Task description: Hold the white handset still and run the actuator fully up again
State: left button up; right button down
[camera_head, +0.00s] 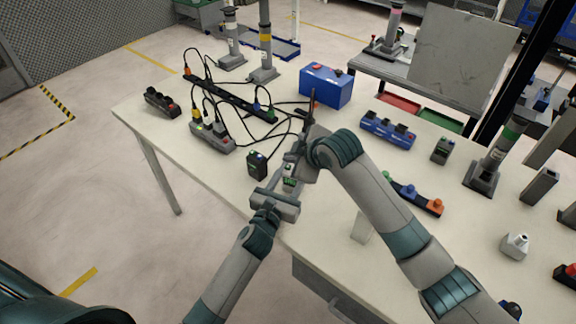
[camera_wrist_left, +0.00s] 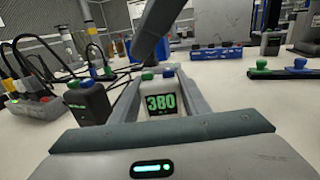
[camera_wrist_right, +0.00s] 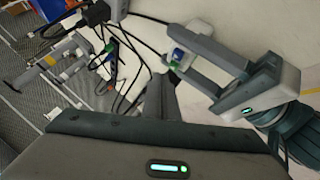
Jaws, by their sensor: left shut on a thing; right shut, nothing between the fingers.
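The white handset (camera_head: 289,171) stands upright near the table's front edge. In the left wrist view the handset (camera_wrist_left: 160,104) shows a green "380" on its display, with a blue and a green button on top. My left gripper (camera_head: 290,177) is shut on its sides. My right gripper (camera_head: 297,152) is shut and empty, its fingers close above the handset's top. Which column is the handset's actuator is unclear; a yellow-banded column (camera_head: 265,42) stands at the back.
A dark handset (camera_head: 257,163) stands just left of the grippers. A power strip (camera_head: 232,98) with cables lies behind it, a blue box (camera_head: 326,86) further back. A green-banded column (camera_head: 493,155) stands at the right. An orange-knobbed bar (camera_head: 418,199) lies right of my right arm.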

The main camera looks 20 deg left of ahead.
jog(key=shift+r, duration=2.45)
pick_arm(q)
jog(key=o, duration=1.2)
jog(key=s, duration=1.2)
jog(key=shift+a, duration=0.4)
